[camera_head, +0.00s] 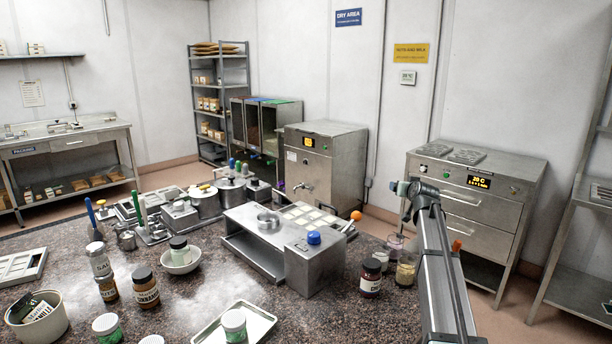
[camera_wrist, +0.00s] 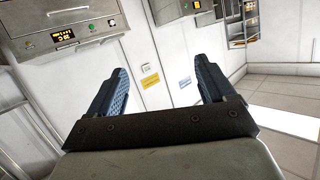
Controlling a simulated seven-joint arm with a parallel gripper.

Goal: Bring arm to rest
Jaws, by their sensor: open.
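My gripper (camera_wrist: 161,82) shows in the wrist view with its two blue ridged fingers wide apart and nothing between them. Past the fingers are the wall and its signs, tilted in the picture. In the head view my arm rises at the right over the speckled counter, and the gripper (camera_head: 404,188) is at its upper end, small and partly hidden by the arm. It is above the counter and apart from the things on it.
The speckled counter (camera_head: 185,305) holds jars, bowls, pots and a steel machine (camera_head: 312,262) left of my arm. A steel drawer cabinet (camera_head: 470,215) stands behind my arm, with a steel rack (camera_head: 580,235) at the far right. The air around the gripper looks clear.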

